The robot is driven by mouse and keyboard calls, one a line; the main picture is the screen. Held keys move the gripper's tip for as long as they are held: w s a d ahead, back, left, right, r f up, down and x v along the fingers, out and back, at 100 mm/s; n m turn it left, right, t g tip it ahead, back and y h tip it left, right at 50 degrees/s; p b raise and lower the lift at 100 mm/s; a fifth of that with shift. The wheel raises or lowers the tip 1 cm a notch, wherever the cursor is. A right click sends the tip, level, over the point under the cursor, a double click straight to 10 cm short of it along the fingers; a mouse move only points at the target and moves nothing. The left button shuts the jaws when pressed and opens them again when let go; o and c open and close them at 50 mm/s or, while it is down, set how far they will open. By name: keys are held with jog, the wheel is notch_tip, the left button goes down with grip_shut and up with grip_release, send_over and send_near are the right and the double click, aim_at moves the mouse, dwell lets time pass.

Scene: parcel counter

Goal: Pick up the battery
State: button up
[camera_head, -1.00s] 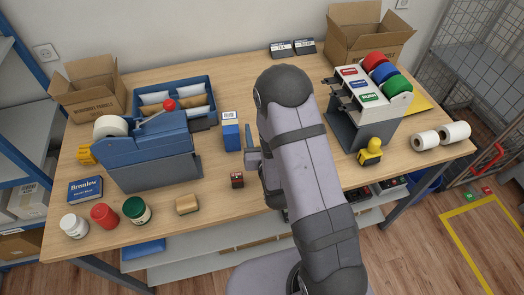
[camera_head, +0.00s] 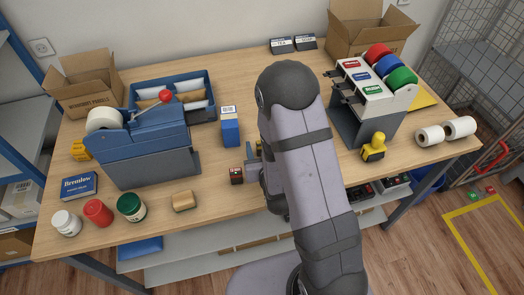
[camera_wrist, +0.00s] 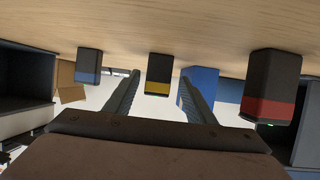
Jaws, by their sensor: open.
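Three black blocks with coloured bands show in the wrist view, which is upside down: one with a yellow band (camera_wrist: 159,74), one with a red band (camera_wrist: 272,88) and one with a blue band (camera_wrist: 88,67). They look like batteries; I cannot tell which one is meant. My gripper (camera_wrist: 160,80) is open and empty, its fingers to either side of the yellow-banded block, apart from it. In the head view the red-banded block (camera_head: 236,176) stands left of my gripper, which my arm mostly hides. The blue-banded block is hidden there.
A blue box (camera_head: 230,127) stands behind the blocks. A blue tape dispenser (camera_head: 150,150) and a sponge-like block (camera_head: 184,201) are to the left. A grey rack with coloured rolls (camera_head: 365,105) and a yellow-handled stamp (camera_head: 374,147) are to the right. The counter (camera_head: 205,225) is clear in front.

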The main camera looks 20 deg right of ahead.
jog(key=shift+w, duration=0.15)
jog(key=shift+w+d+f+p, duration=0.15)
jog(key=shift+w+p, duration=0.4)
jog(key=shift+p, duration=0.05)
jog(key=shift+p+x, duration=0.7)
jog(key=shift+x, duration=1.25)
jog(key=shift+s+d, duration=0.1)
jog(key=c, duration=1.2)
